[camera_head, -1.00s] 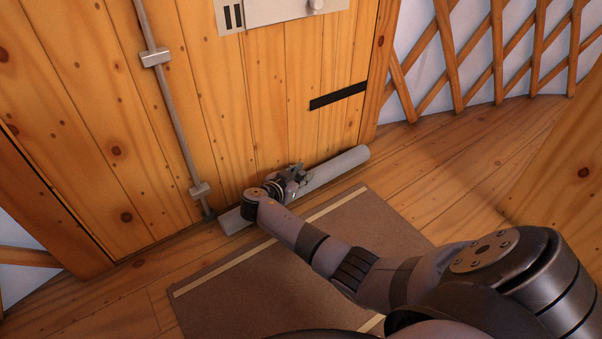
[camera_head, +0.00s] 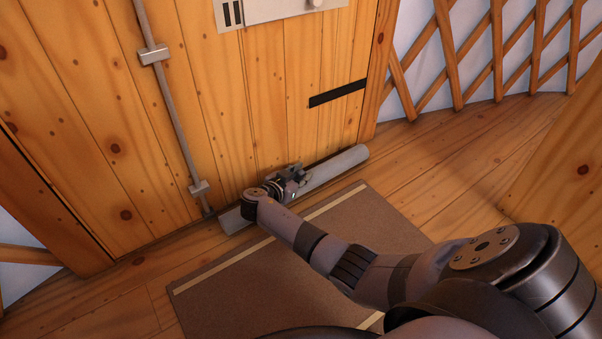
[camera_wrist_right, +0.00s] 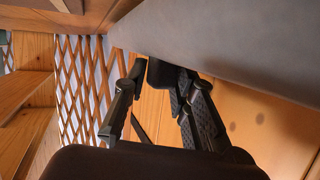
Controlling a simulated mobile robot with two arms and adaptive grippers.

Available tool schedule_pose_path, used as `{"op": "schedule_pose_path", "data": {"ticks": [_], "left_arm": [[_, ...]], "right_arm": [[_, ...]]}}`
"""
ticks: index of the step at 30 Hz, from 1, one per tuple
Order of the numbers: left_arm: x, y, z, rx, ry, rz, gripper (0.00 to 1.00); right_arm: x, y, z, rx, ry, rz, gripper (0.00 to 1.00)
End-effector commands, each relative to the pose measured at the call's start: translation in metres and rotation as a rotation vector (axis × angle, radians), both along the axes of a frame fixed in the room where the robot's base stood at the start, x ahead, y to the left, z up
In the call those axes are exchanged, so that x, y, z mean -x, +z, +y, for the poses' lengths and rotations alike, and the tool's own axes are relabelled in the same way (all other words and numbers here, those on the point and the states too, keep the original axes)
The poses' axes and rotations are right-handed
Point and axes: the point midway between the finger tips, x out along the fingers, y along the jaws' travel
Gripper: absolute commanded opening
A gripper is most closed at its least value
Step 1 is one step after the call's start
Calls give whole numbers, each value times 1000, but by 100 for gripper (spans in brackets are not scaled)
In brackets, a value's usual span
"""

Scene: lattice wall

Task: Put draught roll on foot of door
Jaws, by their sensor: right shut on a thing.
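The draught roll (camera_head: 338,166) is a long grey cylinder lying along the foot of the wooden door (camera_head: 240,110), its left end near the vertical rod. My right gripper (camera_head: 294,177) is at the middle of the roll and shut on it, hiding part of it. In the right wrist view the roll (camera_wrist_right: 235,45) crosses the upper right as a broad grey band, close to the dark fingers (camera_wrist_right: 160,88). Whether the roll touches the door along its whole length cannot be told. My left gripper is out of view.
A brown mat (camera_head: 300,260) with pale stripes lies on the plank floor in front of the door. A metal rod (camera_head: 171,98) runs down the door. A lattice wall (camera_head: 480,50) stands at the right, with a wooden panel (camera_head: 565,160) nearer.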

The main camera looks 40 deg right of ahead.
Motion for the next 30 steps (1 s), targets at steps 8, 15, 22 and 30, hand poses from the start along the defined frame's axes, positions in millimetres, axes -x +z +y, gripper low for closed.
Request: {"op": "schedule_pose_path", "data": {"ticks": [8, 15, 22, 30], "left_arm": [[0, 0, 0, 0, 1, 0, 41], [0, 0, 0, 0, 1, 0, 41], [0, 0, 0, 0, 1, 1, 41], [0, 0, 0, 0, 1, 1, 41]], "right_arm": [[0, 0, 0, 1, 1, -2, 37], [0, -1, 0, 1, 0, -1, 48], [1, -2, 0, -1, -1, 2, 54], [0, -1, 0, 0, 0, 0, 72]]}}
